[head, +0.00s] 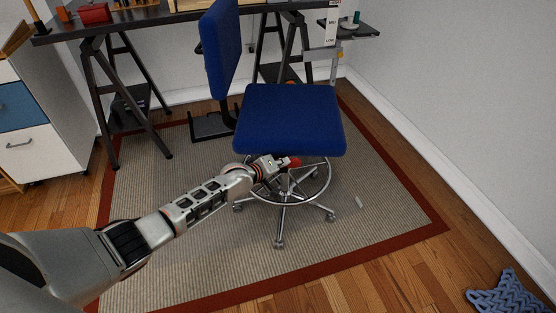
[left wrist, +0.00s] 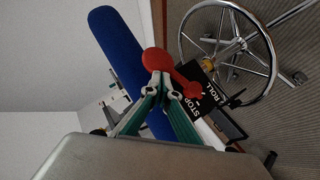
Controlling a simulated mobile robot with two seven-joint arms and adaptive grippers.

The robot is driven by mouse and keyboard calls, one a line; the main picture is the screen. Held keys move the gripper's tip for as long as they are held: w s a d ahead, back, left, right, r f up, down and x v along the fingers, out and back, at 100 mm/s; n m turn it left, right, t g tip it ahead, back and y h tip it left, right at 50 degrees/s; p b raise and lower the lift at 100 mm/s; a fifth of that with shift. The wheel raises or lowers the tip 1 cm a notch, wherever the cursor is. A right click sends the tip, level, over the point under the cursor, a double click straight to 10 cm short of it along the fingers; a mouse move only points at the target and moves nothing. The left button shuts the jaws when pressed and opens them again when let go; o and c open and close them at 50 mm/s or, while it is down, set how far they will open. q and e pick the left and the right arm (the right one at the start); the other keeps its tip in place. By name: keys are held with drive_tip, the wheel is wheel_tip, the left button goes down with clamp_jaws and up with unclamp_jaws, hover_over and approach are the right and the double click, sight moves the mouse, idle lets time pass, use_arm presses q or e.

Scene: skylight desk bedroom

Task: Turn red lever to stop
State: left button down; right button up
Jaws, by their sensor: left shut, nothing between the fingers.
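The red lever (head: 294,162) is under the front of the blue chair's seat. In the left wrist view the lever (left wrist: 157,61) has a large round end near my fingertips and a narrower end beside the black plate. The black plate (left wrist: 205,88) carries the white words STOP and ROLL. My left gripper (head: 281,164) is shut and empty at the lever. In the left wrist view its closed fingertips (left wrist: 162,80) overlap the round end; I cannot tell whether they touch it. My right gripper is in neither view.
The blue chair (head: 290,120) stands on a grey rug (head: 180,210) with a red border; its chrome foot ring (head: 325,185) is below the lever. A dark desk (head: 150,20) is behind. A white cabinet (head: 30,150) stands left. The rug's front right is mostly clear.

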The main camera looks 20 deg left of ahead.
use_arm(q)
drive_tip(key=shift+d+f+y+p, duration=0.2)
drive_tip(key=shift+f+y+p, duration=0.1)
drive_tip(key=shift+f+p, duration=0.05)
drive_tip(key=shift+w+d+f, duration=0.1)
drive_tip(key=shift+d+f, duration=0.05)
idle(0.6)
